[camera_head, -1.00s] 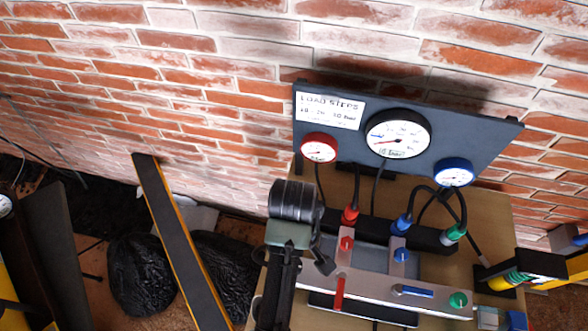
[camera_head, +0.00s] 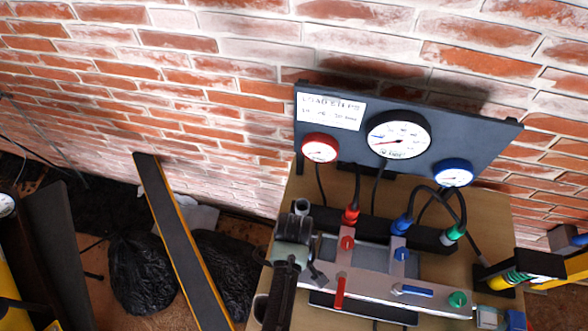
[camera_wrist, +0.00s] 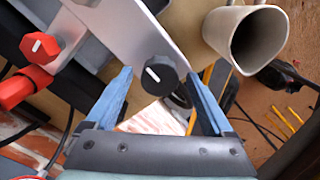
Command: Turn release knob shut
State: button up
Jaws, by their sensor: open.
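The black release knob (camera_wrist: 160,75) with a white pointer line sits near the end of a pale metal plate in the wrist view. The line is tilted in the picture. My gripper (camera_wrist: 160,82) is open, with one blue finger on each side of the knob and gaps on both sides. I cannot tell whether the fingertips reach down to the knob's height. In the head view my arm hides the knob, and the fingers cannot be made out.
A red knob (camera_head: 347,243), red lever (camera_head: 340,292), blue knob (camera_head: 401,254), blue lever (camera_head: 412,290) and green knob (camera_head: 457,299) are right of my arm. A gauge board (camera_head: 345,160) stands behind. A pale open cup (camera_wrist: 245,35) is close beside the knob.

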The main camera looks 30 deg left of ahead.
jog(key=c, duration=1.4)
jog(key=shift+o, duration=0.2)
jog(key=shift+m, duration=0.3)
jog(key=m+p, duration=0.2)
jog(key=m, duration=0.1)
jog(key=shift+r+m, duration=0.1)
jog(key=shift+m, duration=0.2)
jog(key=m+p, duration=0.1)
jog(key=m, duration=0.3)
jog(key=shift+m, duration=0.3)
jog(key=m+p, duration=0.1)
jog(key=m, duration=0.3)
jog(key=shift+m, duration=0.3)
jog(key=shift+m+p, duration=0.5)
jog(key=shift+m, duration=1.7)
